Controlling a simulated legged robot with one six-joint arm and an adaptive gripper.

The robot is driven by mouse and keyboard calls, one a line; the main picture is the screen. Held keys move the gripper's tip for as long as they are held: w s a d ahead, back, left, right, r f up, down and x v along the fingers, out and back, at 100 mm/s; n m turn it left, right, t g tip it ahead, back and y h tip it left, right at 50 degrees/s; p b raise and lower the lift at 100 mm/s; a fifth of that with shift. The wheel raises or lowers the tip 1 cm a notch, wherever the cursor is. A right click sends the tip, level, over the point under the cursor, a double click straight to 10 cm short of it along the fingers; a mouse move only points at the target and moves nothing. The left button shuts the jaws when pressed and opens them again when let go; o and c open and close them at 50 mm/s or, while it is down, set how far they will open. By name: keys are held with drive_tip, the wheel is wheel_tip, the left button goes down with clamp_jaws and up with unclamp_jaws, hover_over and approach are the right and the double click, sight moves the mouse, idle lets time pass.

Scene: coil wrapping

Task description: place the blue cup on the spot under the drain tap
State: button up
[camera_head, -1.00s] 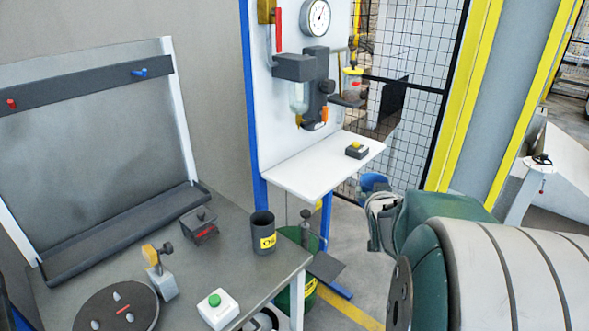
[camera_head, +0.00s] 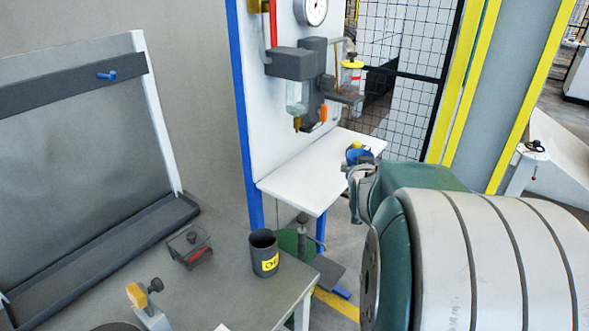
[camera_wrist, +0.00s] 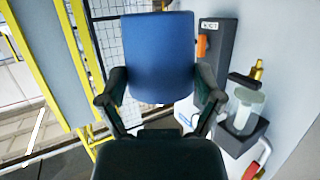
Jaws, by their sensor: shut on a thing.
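My gripper (camera_head: 362,172) is shut on the blue cup (camera_head: 358,156), at the right end of the white shelf (camera_head: 285,180) in the head view. I cannot tell whether the cup touches the shelf. In the wrist view my gripper (camera_wrist: 161,90) has its two fingers on either side of the cup (camera_wrist: 158,50). The brass drain tap (camera_head: 297,124) hangs under the clear bowl of the wall unit, left of the cup and above the shelf. It also shows in the wrist view (camera_wrist: 257,69), right of the cup. The shelf below the tap looks bare.
An orange piece (camera_head: 323,113) hangs beside the tap. A dark mug (camera_head: 263,255) stands on the grey bench. A mesh fence (camera_head: 408,100) stands behind the shelf.

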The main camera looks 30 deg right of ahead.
drive_tip(key=w+a, duration=0.3)
drive_tip(key=w, duration=0.5)
drive_tip(key=w+a, duration=0.3)
drive_tip(key=w, duration=0.6)
drive_tip(key=shift+a, duration=0.2)
drive_tip(key=shift+w+f, duration=0.15)
drive_tip(key=shift+f, duration=3.35)
drive_tip(key=shift+f, duration=0.1)
drive_tip(key=o, duration=0.8)
drive_tip(key=shift+c, duration=0.2)
